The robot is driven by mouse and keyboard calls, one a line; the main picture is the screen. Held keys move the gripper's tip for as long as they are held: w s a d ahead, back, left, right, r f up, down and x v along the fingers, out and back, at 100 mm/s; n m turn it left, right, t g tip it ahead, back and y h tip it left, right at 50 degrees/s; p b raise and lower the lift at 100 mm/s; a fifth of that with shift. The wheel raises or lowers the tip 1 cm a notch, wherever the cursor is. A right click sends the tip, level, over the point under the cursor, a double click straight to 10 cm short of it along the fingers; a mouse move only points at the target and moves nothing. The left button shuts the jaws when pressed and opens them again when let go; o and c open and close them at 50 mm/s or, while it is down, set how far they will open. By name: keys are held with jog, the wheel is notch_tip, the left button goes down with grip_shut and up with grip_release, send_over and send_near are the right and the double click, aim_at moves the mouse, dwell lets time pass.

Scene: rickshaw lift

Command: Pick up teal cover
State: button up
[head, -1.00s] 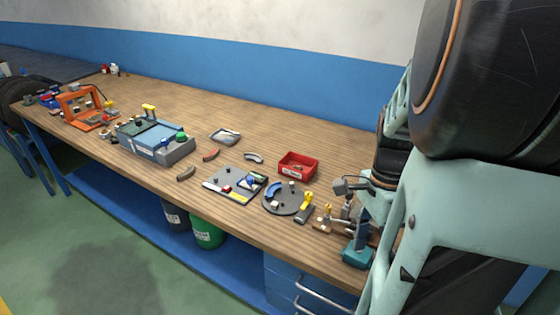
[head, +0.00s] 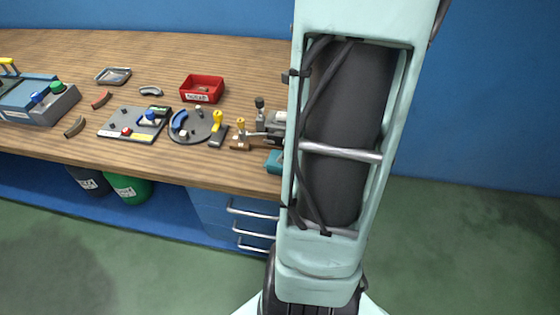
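I cannot pick out a teal cover for certain. A small teal block (head: 275,162) sits at the right end of the bench, partly hidden behind my pale teal arm. A grey-blue box (head: 40,105) at the left edge has a flat bluish top, a green knob (head: 57,86) and a blue knob (head: 37,98); its left part is cut off by the frame. A yellow handle (head: 8,63) shows above it. My gripper is not in view.
The wooden bench (head: 200,55) holds a red bin (head: 202,88), a small metal tray (head: 114,75), a dark plate (head: 133,123), a round grey disc (head: 192,128) and a clamp (head: 265,122). Drawers (head: 240,215) are below. Floor is clear at right.

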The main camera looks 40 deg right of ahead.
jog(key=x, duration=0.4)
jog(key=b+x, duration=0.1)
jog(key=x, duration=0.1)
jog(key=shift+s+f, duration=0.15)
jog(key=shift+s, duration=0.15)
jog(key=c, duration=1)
